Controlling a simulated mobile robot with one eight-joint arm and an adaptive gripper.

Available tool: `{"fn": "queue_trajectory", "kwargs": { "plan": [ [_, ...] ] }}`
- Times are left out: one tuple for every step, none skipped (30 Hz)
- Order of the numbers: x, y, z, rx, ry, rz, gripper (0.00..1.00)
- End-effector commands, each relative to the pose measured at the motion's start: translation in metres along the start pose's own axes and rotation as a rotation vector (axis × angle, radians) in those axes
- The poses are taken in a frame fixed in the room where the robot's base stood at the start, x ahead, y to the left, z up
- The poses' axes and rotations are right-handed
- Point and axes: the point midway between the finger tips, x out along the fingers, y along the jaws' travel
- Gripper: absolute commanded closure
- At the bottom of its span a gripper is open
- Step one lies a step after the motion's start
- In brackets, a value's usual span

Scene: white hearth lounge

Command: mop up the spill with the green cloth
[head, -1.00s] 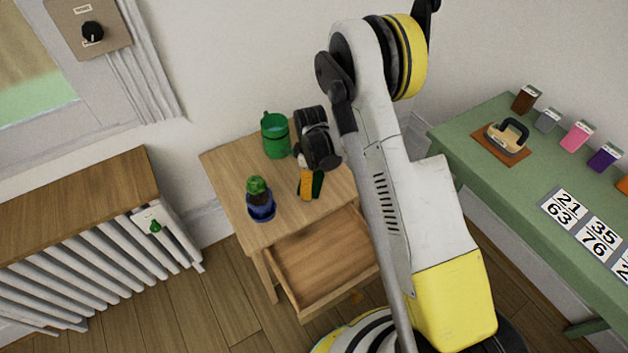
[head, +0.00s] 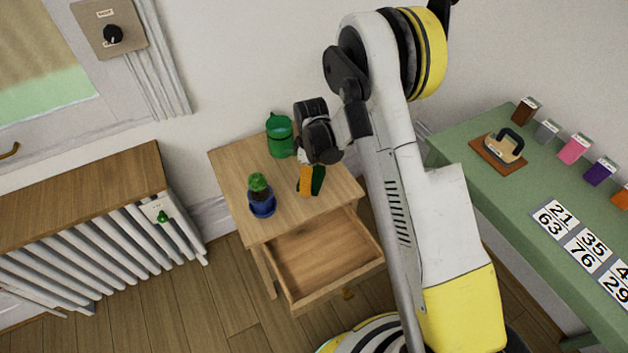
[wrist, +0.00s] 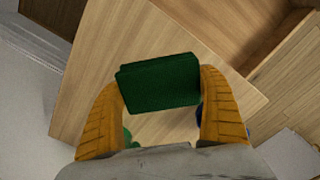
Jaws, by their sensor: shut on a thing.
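The green cloth (wrist: 158,83) is a dark green folded block. It is held between the two yellow fingers of my gripper (wrist: 161,90) in the wrist view. In the head view my gripper (head: 311,181) points down over the small wooden table (head: 232,165), and the cloth (head: 318,182) shows as a dark green strip beside a yellow finger. I cannot tell whether the cloth touches the tabletop. I cannot make out the spill in either view; my gripper and the cloth cover part of the tabletop.
A green mug (head: 280,140) stands at the table's back. A cactus in a blue pot (head: 262,204) stands near its front left. The table's drawer (head: 330,262) is open and looks empty. A radiator (head: 110,250) is left; a green table (head: 480,185) with several items is right.

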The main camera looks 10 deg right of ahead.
Motion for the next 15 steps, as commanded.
{"fn": "queue_trajectory", "kwargs": {
  "plan": [
    [-0.007,0.000,-0.001,0.000,0.000,0.000,0.52],
    [-0.010,-0.001,-0.002,0.001,0.000,0.000,0.52],
    [-0.013,-0.001,-0.003,0.002,0.000,0.000,0.52],
    [-0.015,-0.001,-0.003,0.002,0.000,0.000,0.52],
    [-0.016,-0.001,-0.004,0.002,0.000,0.000,0.52],
    [-0.018,-0.001,-0.004,0.003,0.000,0.000,0.52],
    [-0.019,-0.001,-0.004,0.003,0.000,0.000,0.52],
    [-0.019,-0.001,-0.005,0.003,0.000,0.000,0.52],
    [-0.019,-0.001,-0.005,0.003,0.000,0.000,0.52],
    [-0.019,-0.001,-0.005,0.003,0.000,0.000,0.52],
    [-0.019,-0.001,-0.005,0.003,0.000,0.000,0.52],
    [-0.019,-0.001,-0.005,0.003,0.000,0.000,0.52],
    [-0.019,-0.001,-0.005,0.003,0.000,0.000,0.52],
    [-0.019,-0.001,-0.005,0.003,0.000,0.000,0.52],
    [-0.019,-0.001,-0.005,0.003,0.000,0.000,0.52]
  ]
}}
